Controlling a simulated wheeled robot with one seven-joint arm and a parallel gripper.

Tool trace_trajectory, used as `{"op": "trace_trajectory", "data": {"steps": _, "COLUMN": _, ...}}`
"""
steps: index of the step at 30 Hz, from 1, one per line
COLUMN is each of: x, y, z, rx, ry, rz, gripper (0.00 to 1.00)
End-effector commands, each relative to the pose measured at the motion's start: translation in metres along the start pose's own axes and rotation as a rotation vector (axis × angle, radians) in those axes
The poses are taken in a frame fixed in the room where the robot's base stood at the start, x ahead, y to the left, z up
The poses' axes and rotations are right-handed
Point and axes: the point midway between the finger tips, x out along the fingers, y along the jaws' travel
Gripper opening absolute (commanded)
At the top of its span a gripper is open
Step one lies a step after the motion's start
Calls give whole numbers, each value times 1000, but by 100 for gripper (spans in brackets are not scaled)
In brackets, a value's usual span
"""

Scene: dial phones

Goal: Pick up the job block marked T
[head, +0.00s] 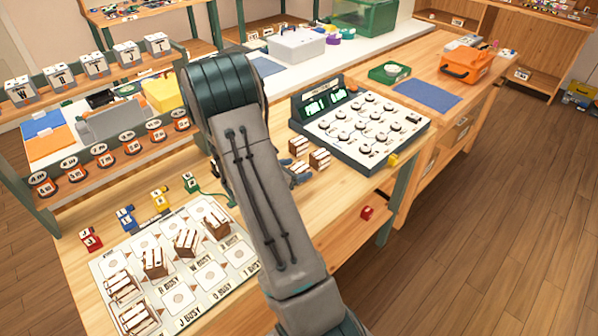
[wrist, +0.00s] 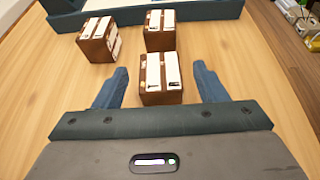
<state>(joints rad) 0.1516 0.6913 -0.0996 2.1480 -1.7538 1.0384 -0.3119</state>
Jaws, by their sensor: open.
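Three brown job blocks with white strips on top stand on the wooden table below the dial console. In the wrist view, one block (wrist: 160,90) is nearest, one (wrist: 160,25) is behind it, and one (wrist: 99,40) is turned at the left. The same group shows in the head view as a right block (head: 320,159), a back block (head: 299,146) and a front block (head: 298,167) partly by my gripper. My gripper (wrist: 159,67) is open, its blue fingers on either side of the nearest block with gaps. I cannot read a T on any block.
The dial console (head: 365,125) stands just behind the blocks. A board (head: 180,300) with BUSY labels holds several similar blocks at the left front. Small coloured blocks, such as a red one (head: 91,238), line its back edge.

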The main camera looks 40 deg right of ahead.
Motion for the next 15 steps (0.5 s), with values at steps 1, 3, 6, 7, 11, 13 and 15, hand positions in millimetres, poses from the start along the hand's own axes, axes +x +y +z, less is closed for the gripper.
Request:
{"op": "trace_trajectory", "data": {"steps": 1, "x": 3, "y": 0, "z": 0, "rx": 0, "ry": 0, "rz": 0, "gripper": 65}}
{"op": "trace_trajectory", "data": {"steps": 3, "x": 4, "y": 0, "z": 0, "rx": 1, "ry": 0, "rz": 1, "gripper": 65}}
{"op": "trace_trajectory", "data": {"steps": 6, "x": 4, "y": 0, "z": 0, "rx": 1, "ry": 0, "rz": 1, "gripper": 65}}
{"op": "trace_trajectory", "data": {"steps": 7, "x": 4, "y": 0, "z": 0, "rx": 1, "ry": 0, "rz": 1, "gripper": 65}}
{"op": "trace_trajectory", "data": {"steps": 11, "x": 4, "y": 0, "z": 0, "rx": 1, "ry": 0, "rz": 1, "gripper": 38}}
{"op": "trace_trajectory", "data": {"steps": 13, "x": 4, "y": 0, "z": 0, "rx": 1, "ry": 0, "rz": 1, "gripper": 18}}
{"op": "trace_trajectory", "data": {"steps": 15, "x": 4, "y": 0, "z": 0, "rx": 1, "ry": 0, "rz": 0, "gripper": 16}}
